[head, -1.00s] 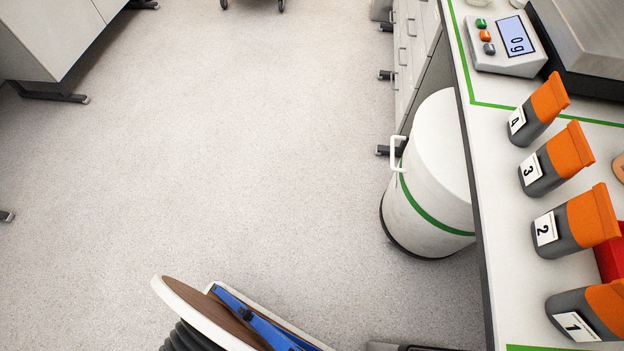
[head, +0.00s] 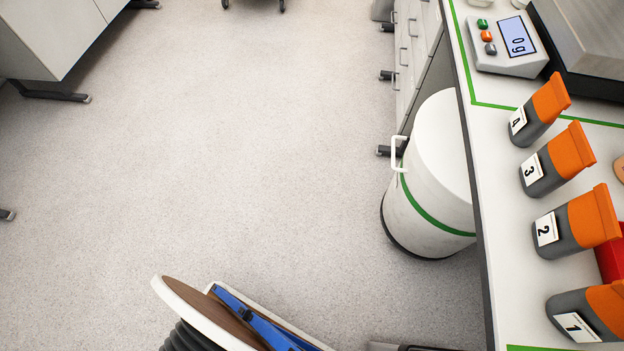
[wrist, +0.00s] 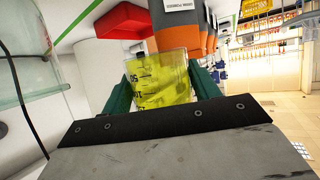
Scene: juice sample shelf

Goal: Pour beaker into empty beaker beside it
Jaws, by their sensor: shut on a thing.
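In the wrist view a clear beaker with yellow liquid (wrist: 163,85) and dark printed marks is between the green fingers of my gripper (wrist: 163,92). My gripper is shut on it. The wrist picture is strongly tilted, so I cannot tell how far the beaker leans. I cannot make out a separate empty beaker in either view. The head view shows neither my gripper nor the held beaker.
Orange-and-grey containers numbered 1 (head: 577,327), 2 (head: 550,228), 3 (head: 533,170) and 4 (head: 519,120) line the bench (head: 500,210). A scale display (head: 516,38) reads 0 g. A red tray (wrist: 118,20) and a clear glass-like object (wrist: 30,55) are near my gripper.

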